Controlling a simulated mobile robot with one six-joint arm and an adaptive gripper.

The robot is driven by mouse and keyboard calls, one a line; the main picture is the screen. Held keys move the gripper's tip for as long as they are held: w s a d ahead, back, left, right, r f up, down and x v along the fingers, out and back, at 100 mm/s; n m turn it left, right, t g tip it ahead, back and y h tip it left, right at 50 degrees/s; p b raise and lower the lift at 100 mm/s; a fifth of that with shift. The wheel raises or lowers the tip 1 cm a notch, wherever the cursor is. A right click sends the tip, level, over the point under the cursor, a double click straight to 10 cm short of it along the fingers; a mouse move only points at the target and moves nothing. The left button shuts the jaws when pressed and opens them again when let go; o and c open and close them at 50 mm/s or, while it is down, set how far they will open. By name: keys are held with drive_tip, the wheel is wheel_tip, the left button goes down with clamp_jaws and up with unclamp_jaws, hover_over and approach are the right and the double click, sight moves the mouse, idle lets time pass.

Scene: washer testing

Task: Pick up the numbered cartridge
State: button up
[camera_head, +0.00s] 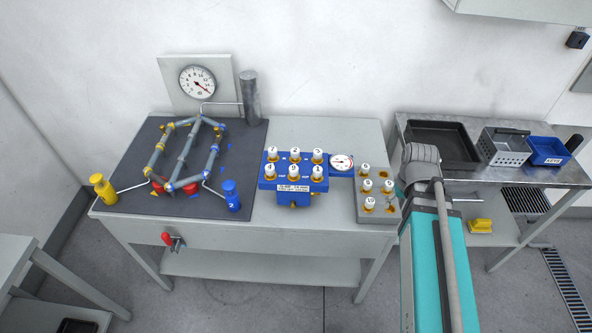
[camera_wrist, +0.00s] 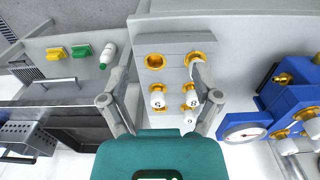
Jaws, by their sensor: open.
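Several white-capped numbered cartridges stand upright in a grey block (camera_head: 379,219) at the right end of the bench. One cartridge (camera_head: 370,203) stands in its front row beside an empty brass socket (camera_head: 391,208); others stand behind, including one at the back (camera_head: 365,170). In the wrist view the block (camera_wrist: 174,40) shows an empty socket (camera_wrist: 154,62), a brass ring (camera_wrist: 194,56) partly covered by my right finger, and white cartridges (camera_wrist: 158,100). My gripper (camera_wrist: 160,72) is open over the block, fingers spread to either side, holding nothing visible. The digits are hard to read.
A blue manifold (camera_head: 293,185) with several numbered cartridges and a gauge (camera_head: 342,162) stands left of the block. A pipe rig (camera_head: 188,155) sits on a dark mat further left. A side table at right holds a black tray (camera_head: 440,144), a grey basket (camera_head: 502,147) and a blue bin (camera_head: 548,152).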

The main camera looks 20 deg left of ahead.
drive_tip(key=w+a+r+n+p, duration=0.2)
drive_tip(key=a+r+n+p, duration=0.25)
drive_tip(key=a, duration=0.45)
drive_tip(key=w+a+r+n+p, duration=0.3)
drive_tip(key=a+r+n+p, duration=0.15)
drive_tip(key=a, duration=0.35)
wheel_tip(320, 180, up, 6)
drive_tip(key=n+p, duration=0.5)
drive_tip(key=n, duration=0.1)
hover_over(294, 168)
drive_tip(key=shift+w+f, duration=0.15)
drive_tip(key=shift+f, duration=0.05)
drive_tip(key=shift+f+b, duration=0.1)
drive_tip(key=shift+b, duration=0.2)
wheel_tip(294, 168, down, 8)
drive_tip(key=b, duration=0.8)
drive_tip(key=shift+f, duration=0.25)
drive_tip(key=shift+f+b, duration=2.6)
drive_tip(key=shift+b, duration=0.2)
drive_tip(key=shift+c, duration=0.2)
clamp_jaws()
